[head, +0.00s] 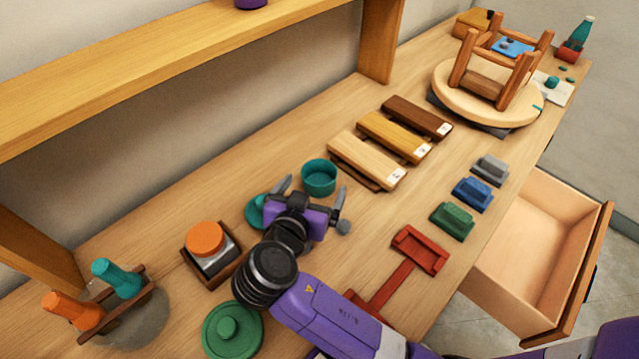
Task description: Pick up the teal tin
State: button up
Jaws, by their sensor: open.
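The teal tin (319,178) is a short round open-topped cup standing upright on the wooden bench (330,255), just beyond my gripper. A teal disc (257,211), perhaps its lid, lies left of my gripper and is partly hidden by it. My gripper (312,190) is open, its two fingers spread to the left and right of the tin's near side. Whether a finger touches the tin cannot be told.
Wood sample boards (367,160) lie beyond the tin to the right. An orange-topped block (206,240) and a green round lid (232,330) are left of my arm. A red tool (420,250) and coloured blocks (472,194) lie right, near an open drawer (545,225).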

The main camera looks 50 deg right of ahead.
aim_at(323, 166)
jog(key=x, duration=0.2)
jog(key=p+x, duration=0.1)
jog(key=x, duration=0.4)
jog(key=shift+w+p, duration=0.3)
jog(key=shift+p, duration=0.05)
jog(key=c, duration=1.5)
jog(key=shift+c, duration=0.2)
notch_tip(323, 166, up, 20)
jog(key=shift+b, duration=0.3)
